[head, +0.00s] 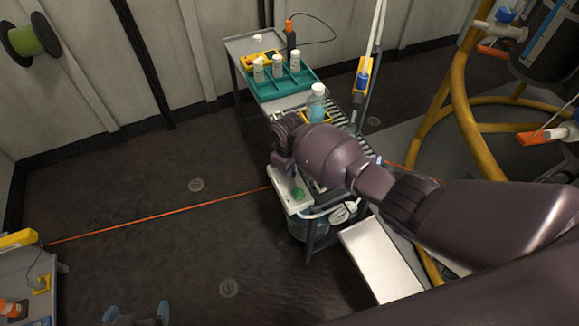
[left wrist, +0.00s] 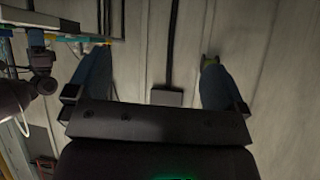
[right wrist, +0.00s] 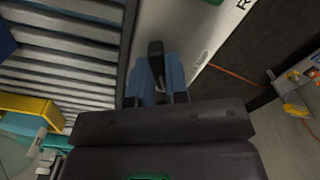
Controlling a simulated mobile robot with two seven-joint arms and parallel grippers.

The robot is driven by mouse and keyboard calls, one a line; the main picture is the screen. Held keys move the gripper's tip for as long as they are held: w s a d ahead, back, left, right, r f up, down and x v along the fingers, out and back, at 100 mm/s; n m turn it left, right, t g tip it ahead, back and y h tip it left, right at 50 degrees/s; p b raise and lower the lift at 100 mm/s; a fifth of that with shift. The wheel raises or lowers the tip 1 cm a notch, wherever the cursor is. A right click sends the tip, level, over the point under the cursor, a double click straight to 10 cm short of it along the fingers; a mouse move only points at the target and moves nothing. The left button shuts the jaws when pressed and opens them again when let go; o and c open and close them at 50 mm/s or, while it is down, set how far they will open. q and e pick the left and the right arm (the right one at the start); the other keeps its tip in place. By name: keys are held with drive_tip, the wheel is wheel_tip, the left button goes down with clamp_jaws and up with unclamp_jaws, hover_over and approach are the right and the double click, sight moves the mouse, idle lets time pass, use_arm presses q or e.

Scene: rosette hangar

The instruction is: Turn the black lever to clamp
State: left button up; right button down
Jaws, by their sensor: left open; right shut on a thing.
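The black lever (right wrist: 155,48) shows in the right wrist view as a short dark bar beside a white panel (right wrist: 185,30). My right gripper (right wrist: 158,64) is shut on it, with a blue finger on each side. In the head view my right arm hides the lever and these fingers; the white panel with a green button (head: 297,194) shows at the cart's near end. My left gripper (head: 137,314) is at the bottom left of the head view, far from the cart. It is open and empty in the left wrist view (left wrist: 154,58).
The roller cart (head: 346,128) carries a teal rack (head: 285,84) of white bottles and a clear bottle (head: 317,103). A yellow tool (head: 362,76) hangs at its right. Yellow pipes (head: 462,100) stand at the right. The floor left of the cart is clear.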

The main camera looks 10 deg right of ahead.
drive_tip(key=n, duration=0.2)
drive_tip(key=shift+s+n, duration=0.1)
drive_tip(key=shift+n, duration=0.3)
drive_tip(key=n, duration=0.3)
drive_tip(key=shift+s+a+n+p, duration=0.15)
drive_tip(key=shift+n+p, duration=0.15)
drive_tip(key=shift+p, duration=0.05)
drive_tip(key=n, duration=0.3)
drive_tip(key=shift+s, duration=0.15)
drive_tip(key=shift+s+n, duration=0.1)
drive_tip(key=shift+n, duration=1.2)
drive_tip(key=c, duration=1.4)
unclamp_jaws()
